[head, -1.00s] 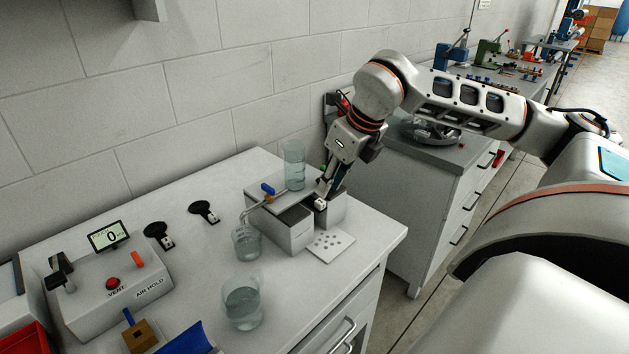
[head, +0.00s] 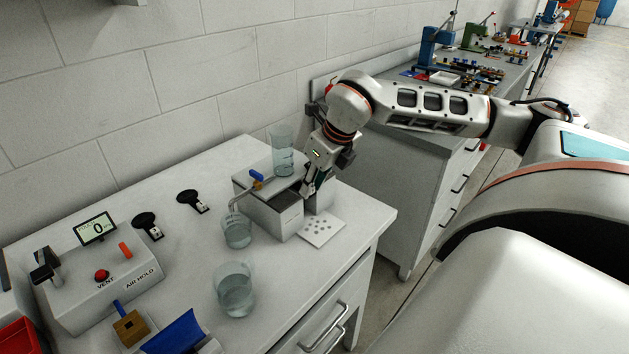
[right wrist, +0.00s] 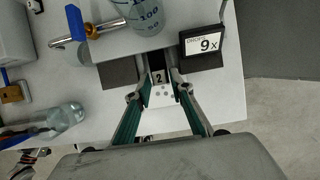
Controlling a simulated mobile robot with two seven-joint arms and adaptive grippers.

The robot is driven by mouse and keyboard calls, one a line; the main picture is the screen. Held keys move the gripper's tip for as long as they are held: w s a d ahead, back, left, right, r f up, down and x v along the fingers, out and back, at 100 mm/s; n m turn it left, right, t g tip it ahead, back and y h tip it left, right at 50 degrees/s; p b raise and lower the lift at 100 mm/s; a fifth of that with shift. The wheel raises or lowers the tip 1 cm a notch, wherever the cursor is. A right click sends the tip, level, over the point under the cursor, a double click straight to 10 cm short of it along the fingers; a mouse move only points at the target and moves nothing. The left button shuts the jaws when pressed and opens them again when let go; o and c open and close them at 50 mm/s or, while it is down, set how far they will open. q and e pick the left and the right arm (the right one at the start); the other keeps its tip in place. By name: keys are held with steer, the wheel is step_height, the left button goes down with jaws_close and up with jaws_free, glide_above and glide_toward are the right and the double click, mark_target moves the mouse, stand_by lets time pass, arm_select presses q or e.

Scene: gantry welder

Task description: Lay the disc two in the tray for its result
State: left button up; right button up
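In the right wrist view, a tag marked 2 (right wrist: 159,78), which I take for disc two's tag, is between the fingertips of my right gripper (right wrist: 160,84). The fingers appear closed on it. The disc itself is hidden. In the head view, the right gripper (head: 308,190) points down at the gap between grey blocks (head: 275,215), under the beaker stand. A white plate with several round holes (head: 320,229) lies in front of the blocks. I cannot tell which thing is the result tray. My left gripper is out of view.
A filled beaker (head: 282,150) stands above the blocks, beside a blue-handled tap (head: 257,180). Two beakers (head: 237,231) (head: 235,290) stand in front. Two black discs with tags (head: 146,224) (head: 192,200) lie near a control box (head: 100,275). A small display (right wrist: 203,46) reads 9x.

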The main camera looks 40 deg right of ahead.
jaws_close()
